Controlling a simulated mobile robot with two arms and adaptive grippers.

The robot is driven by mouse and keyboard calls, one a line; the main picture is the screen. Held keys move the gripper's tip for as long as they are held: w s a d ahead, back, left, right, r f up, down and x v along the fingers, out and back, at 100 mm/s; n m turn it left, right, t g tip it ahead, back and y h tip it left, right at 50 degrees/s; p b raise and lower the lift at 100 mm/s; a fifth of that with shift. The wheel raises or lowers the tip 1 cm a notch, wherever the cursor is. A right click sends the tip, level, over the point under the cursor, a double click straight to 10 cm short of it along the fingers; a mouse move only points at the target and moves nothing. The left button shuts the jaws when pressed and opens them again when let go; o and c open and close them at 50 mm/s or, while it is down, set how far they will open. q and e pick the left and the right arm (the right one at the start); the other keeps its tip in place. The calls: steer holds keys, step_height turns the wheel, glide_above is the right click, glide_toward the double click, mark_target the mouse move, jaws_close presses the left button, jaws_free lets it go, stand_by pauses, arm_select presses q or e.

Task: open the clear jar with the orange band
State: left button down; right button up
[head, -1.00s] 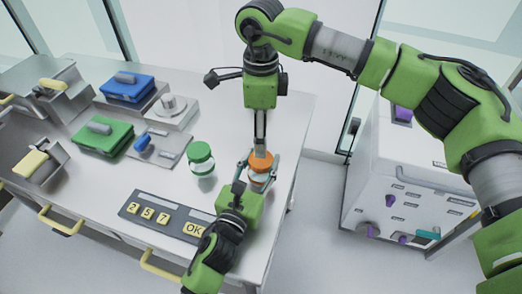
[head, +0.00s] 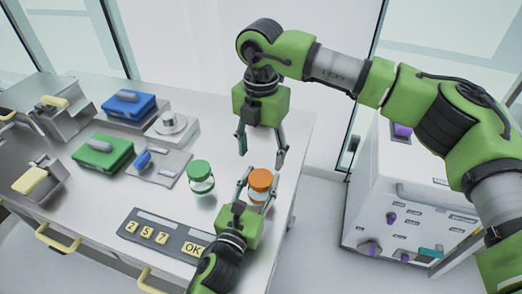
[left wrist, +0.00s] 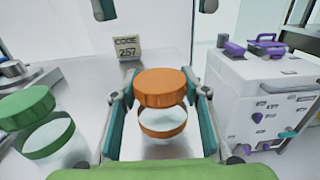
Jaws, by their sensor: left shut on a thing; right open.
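The clear jar with the orange band (left wrist: 163,123) stands upright near the table's right edge. Its orange lid (head: 261,179) sits on top and also shows in the left wrist view (left wrist: 160,87). My left gripper (head: 256,190) is shut around the jar's body, a finger on each side, below the lid. My right gripper (head: 262,153) is open and empty, pointing down, just behind and above the lid, apart from it. Its fingertips show at the top of the left wrist view (left wrist: 155,8).
A green-lidded jar (head: 200,178) stands just left. A keypad panel (head: 163,233) lies at the front. A green box (head: 102,152), a blue box (head: 129,103) and metal fixtures fill the left. A code sign (left wrist: 127,47) reads 257. A white cabinet (head: 410,200) stands right.

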mark_target(261, 177)
steer(key=m, duration=1.1)
steer(key=shift+f, duration=4)
steer(key=c, duration=1.1)
steer(key=o, duration=1.2)
steer(key=shift+r+m, duration=0.1)
steer(key=shift+m, duration=0.2)
